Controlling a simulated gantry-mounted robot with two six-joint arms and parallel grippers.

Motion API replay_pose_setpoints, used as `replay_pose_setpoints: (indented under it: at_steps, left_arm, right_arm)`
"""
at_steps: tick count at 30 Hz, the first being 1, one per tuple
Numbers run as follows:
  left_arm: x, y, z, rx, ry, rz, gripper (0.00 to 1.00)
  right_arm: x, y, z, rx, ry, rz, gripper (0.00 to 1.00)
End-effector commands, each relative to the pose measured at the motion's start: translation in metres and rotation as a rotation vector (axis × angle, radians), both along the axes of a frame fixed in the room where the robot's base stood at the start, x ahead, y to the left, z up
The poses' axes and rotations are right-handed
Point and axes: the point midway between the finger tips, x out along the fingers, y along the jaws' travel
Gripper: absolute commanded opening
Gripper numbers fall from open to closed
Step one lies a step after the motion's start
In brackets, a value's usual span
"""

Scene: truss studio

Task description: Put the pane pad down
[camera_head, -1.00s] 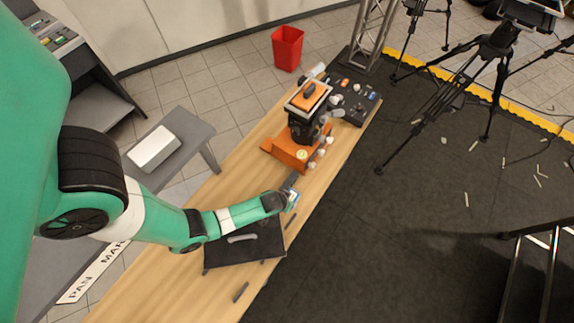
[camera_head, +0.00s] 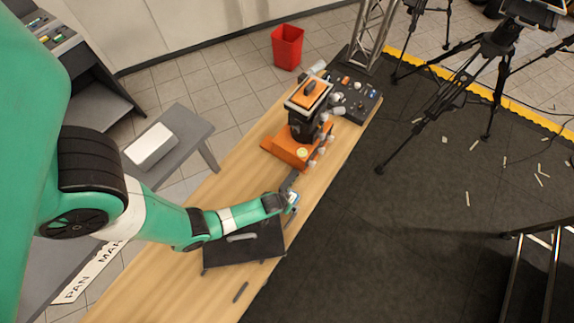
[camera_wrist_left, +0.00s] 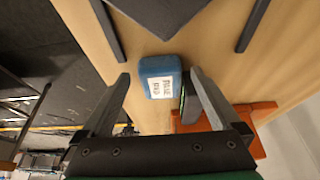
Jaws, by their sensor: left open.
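The pane pad is a small blue block (camera_wrist_left: 158,77) with a white label in the left wrist view. It lies between the fingertips of my left gripper (camera_wrist_left: 157,82), with a gap on each side. The gripper is open. In the head view the pad (camera_head: 293,198) shows as a small light blue patch at the end of my left arm, over the right edge area of the wooden table (camera_head: 165,287). Whether its underside fully touches the wood is hidden. My right gripper is not in view.
A black board with a grey handle (camera_head: 242,238) lies just left of the gripper. An orange device (camera_head: 288,150) and a black control box (camera_head: 358,98) stand farther up the table. A dark strip (camera_head: 240,292) lies near the front. The dark floor lies right of the table.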

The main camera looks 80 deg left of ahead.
Motion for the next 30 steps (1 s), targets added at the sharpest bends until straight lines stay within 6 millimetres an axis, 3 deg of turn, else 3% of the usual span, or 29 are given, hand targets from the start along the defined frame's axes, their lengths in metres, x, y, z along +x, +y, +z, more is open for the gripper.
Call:
replay_pose_setpoints:
  at_steps: [5, 9, 15, 20, 30]
  left_arm:
    - [-0.007, -0.006, 0.028, 0.000, -0.002, -0.002, 0.97]
    - [-0.017, -0.016, 0.063, 0.000, -0.001, -0.004, 0.97]
    - [-0.028, -0.026, 0.103, 0.000, 0.000, -0.002, 0.97]
    - [-0.034, -0.030, 0.113, 0.000, 0.001, -0.001, 0.97]
    - [-0.034, -0.031, 0.112, 0.000, 0.000, 0.000, 0.97]
  right_arm:
    - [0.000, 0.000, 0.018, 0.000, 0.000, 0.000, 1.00]
    - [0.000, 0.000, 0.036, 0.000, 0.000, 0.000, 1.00]
    - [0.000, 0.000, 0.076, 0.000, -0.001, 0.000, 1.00]
    - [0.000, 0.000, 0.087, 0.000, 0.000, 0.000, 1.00]
    - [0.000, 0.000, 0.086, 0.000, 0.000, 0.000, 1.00]
